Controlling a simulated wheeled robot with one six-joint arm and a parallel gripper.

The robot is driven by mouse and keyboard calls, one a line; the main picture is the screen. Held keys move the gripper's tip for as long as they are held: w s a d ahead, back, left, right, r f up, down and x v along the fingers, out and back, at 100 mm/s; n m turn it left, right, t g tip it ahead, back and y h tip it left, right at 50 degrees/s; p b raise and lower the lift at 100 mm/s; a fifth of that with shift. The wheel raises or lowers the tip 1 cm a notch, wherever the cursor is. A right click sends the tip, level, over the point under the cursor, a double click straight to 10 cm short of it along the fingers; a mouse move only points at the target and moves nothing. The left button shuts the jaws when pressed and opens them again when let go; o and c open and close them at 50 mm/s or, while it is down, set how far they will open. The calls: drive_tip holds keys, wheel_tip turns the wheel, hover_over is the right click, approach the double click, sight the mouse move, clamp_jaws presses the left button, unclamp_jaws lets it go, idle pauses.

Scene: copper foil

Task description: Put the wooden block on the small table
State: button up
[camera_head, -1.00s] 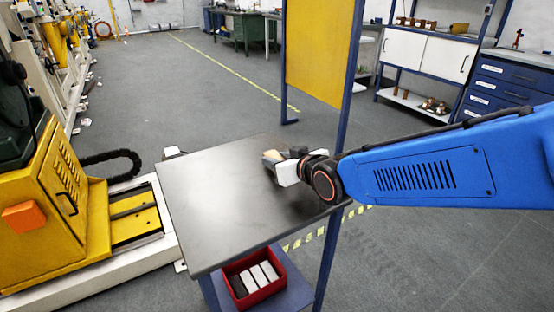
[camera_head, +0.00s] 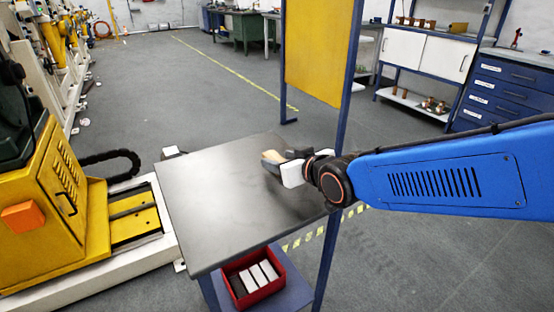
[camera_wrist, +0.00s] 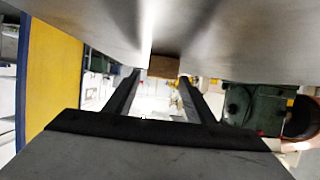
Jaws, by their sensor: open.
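The wooden block (camera_head: 270,157) is light brown and rests on the dark grey table top (camera_head: 215,190), near its far right part. My gripper (camera_head: 284,158) is just to the right of the block, low over the table. In the wrist view the block (camera_wrist: 163,66) shows between and just beyond the tips of my two black fingers (camera_wrist: 160,77). The fingers are apart, with a gap on either side of the block. In the head view my gripper partly hides the block's right side.
A red bin (camera_head: 254,277) with several grey and white pieces stands on the shelf under the table. A yellow panel (camera_head: 320,50) on blue posts rises behind the table. A yellow machine (camera_head: 60,200) stands at the left. The table's left and front parts are clear.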

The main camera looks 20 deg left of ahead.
drive_tip(key=shift+v, duration=4.8)
drive_tip(key=w+d+h, duration=0.1)
drive_tip(key=d, duration=0.2)
drive_tip(key=d+f+m+h, duration=0.1)
drive_tip(key=d, duration=0.3)
drive_tip(key=w+d+m+h, duration=0.1)
drive_tip(key=d, duration=0.3)
drive_tip(key=shift+w+f, duration=0.25)
drive_tip(key=shift+w, duration=0.05)
drive_tip(key=s+d+f+m+h, duration=0.1)
drive_tip(key=d+m+h, duration=0.1)
drive_tip(key=d, duration=0.5)
drive_tip(key=s+d+f+m+h, duration=0.1)
drive_tip(key=d+f+h, duration=0.1)
drive_tip(key=d, duration=0.6)
drive_tip(key=s+d+f+m+g+h, duration=0.1)
drive_tip(key=s+d+f+m+g, duration=0.1)
drive_tip(key=s+d, duration=0.5)
drive_tip(key=s+d+f+m+g+h, duration=0.2)
drive_tip(key=s+d+f, duration=0.1)
drive_tip(key=s+d, duration=0.4)
drive_tip(key=shift+s+d+m, duration=0.3)
drive_tip(key=shift+d+m, duration=0.1)
drive_tip(key=shift+d, duration=0.35)
